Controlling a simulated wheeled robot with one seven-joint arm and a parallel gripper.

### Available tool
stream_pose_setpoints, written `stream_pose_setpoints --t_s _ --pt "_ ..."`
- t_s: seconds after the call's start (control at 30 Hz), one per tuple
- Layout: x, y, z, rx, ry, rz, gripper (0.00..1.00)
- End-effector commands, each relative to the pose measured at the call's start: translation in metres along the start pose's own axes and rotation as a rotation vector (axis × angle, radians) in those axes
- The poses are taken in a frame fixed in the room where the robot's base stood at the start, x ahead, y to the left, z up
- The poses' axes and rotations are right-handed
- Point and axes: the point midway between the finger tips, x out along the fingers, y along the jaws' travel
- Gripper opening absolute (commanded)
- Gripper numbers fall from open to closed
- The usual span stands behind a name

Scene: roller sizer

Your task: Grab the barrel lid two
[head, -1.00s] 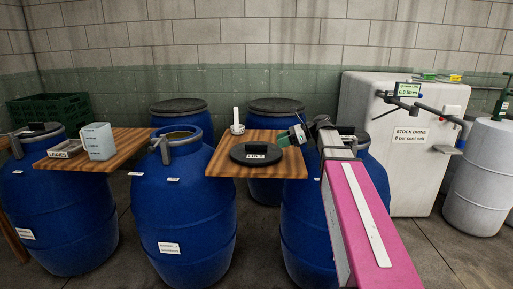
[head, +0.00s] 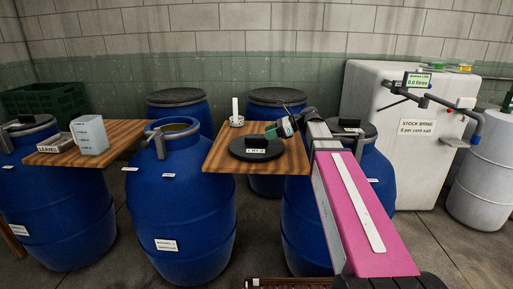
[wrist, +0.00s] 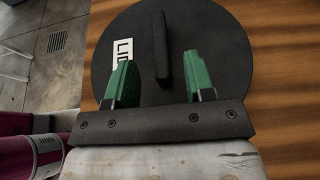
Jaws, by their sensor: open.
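The barrel lid (head: 250,149) is a flat black disc with a raised bar handle and a white label, lying on a wooden board between two blue barrels. Its label text is too small to read fully in the head view. In the wrist view, the lid (wrist: 200,40) shows its bar handle (wrist: 161,45) upright in the picture and a label partly hidden behind a finger. My gripper (head: 275,131) is above the lid's right edge. In the wrist view, my gripper (wrist: 155,82) has its green fingers open, one on each side of the handle's line, with nothing between them gripped.
An open blue barrel (head: 178,195) stands left of the board (head: 218,155). A white cup-like holder with an upright piece (head: 236,118) stands behind the lid. A white brine tank (head: 375,105) stands at the back right.

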Motion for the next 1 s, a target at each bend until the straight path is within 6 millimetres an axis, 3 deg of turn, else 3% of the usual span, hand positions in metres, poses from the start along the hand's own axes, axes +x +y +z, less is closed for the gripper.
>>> stream_pose_setpoints --t_s 0.4,0.67,0.8,0.83,1.0 --pt "0.049 0.000 0.000 0.000 0.000 0.001 0.49" --pt "0.052 0.000 0.000 0.000 0.000 -0.001 0.49" --pt "0.052 0.000 0.000 0.000 0.000 -0.001 0.07" --pt "0.052 0.000 0.000 0.000 0.000 -0.001 0.00" --pt "0.052 0.000 0.000 0.000 -0.001 -0.001 0.00"
